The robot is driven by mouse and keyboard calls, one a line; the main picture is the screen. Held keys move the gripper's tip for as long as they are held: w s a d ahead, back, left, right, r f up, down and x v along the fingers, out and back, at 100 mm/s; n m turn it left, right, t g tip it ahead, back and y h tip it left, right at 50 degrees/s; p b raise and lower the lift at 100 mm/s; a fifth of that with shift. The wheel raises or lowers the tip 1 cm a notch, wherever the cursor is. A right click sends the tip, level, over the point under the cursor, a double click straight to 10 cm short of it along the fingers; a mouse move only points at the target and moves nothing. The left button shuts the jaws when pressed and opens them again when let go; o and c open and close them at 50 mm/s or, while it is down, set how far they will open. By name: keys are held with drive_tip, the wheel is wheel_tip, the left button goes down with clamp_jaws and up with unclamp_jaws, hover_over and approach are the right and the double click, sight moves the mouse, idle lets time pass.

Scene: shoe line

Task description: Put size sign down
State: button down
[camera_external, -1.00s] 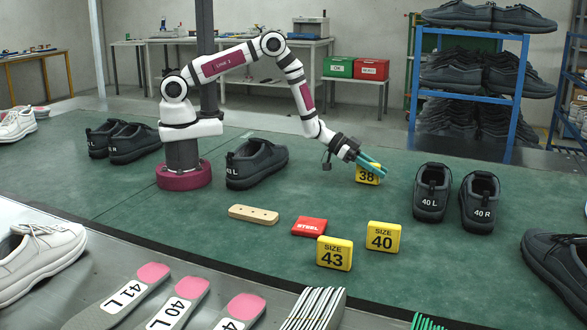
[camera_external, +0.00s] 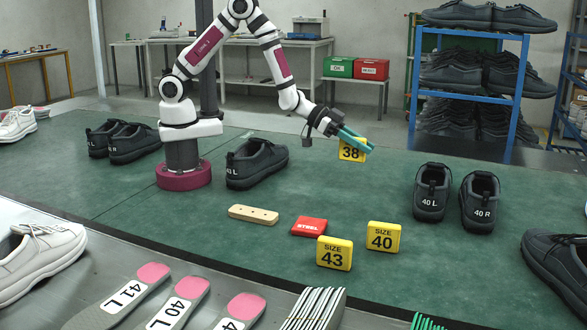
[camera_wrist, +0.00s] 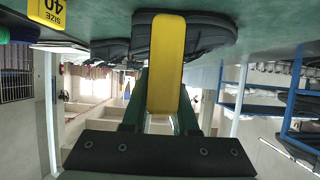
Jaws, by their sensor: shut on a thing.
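The yellow size 38 sign (camera_external: 352,151) is held up above the green mat. My gripper (camera_external: 350,138) is shut on it, with teal fingers at its upper edge. In the wrist view the sign (camera_wrist: 166,65) shows edge-on as a yellow slab between the green fingers (camera_wrist: 160,110). The yellow size 40 sign (camera_external: 384,237) and size 43 sign (camera_external: 334,253) stand on the mat toward the front. Part of the size 40 sign also shows at the top left of the wrist view (camera_wrist: 47,11).
Dark shoes 40 L (camera_external: 431,192) and 40 R (camera_external: 479,202) stand to the right. Another dark shoe (camera_external: 256,164) is beside my base. A red STEEL block (camera_external: 309,226) and a wooden piece (camera_external: 253,214) lie in front. The green mat (camera_external: 345,195) below the sign is clear.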

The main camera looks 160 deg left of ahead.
drive_tip(key=w+d+f+m+t+h, duration=0.1)
drive_tip(key=w+d+m+h, duration=0.3)
drive_tip(key=d, duration=0.7)
drive_tip(key=w+d+f+m+t+h, duration=0.1)
drive_tip(key=w+d+m+h, duration=0.3)
drive_tip(key=d, duration=0.7)
drive_tip(key=w+d+f+m+t+h, duration=0.1)
drive_tip(key=w+d+m+h, duration=0.3)
drive_tip(key=d, duration=0.7)
drive_tip(key=s+d+m+g+h, duration=0.35)
drive_tip(key=s+d+m, duration=0.2)
drive_tip(key=d, duration=0.55)
drive_tip(key=s+d+m+g+h, duration=0.3)
drive_tip(key=s+d+m+h, duration=0.25)
drive_tip(key=d, duration=0.55)
drive_tip(key=shift+g, duration=0.35)
drive_tip(key=f, duration=0.2)
drive_tip(key=s+f, duration=0.1)
drive_tip(key=f, duration=0.4)
drive_tip(key=shift+s+d+f, duration=0.15)
drive_tip(key=shift+d+f, duration=0.15)
drive_tip(key=shift+d, duration=0.05)
drive_tip(key=shift+f, duration=0.1)
drive_tip(key=c, duration=0.7)
unclamp_jaws()
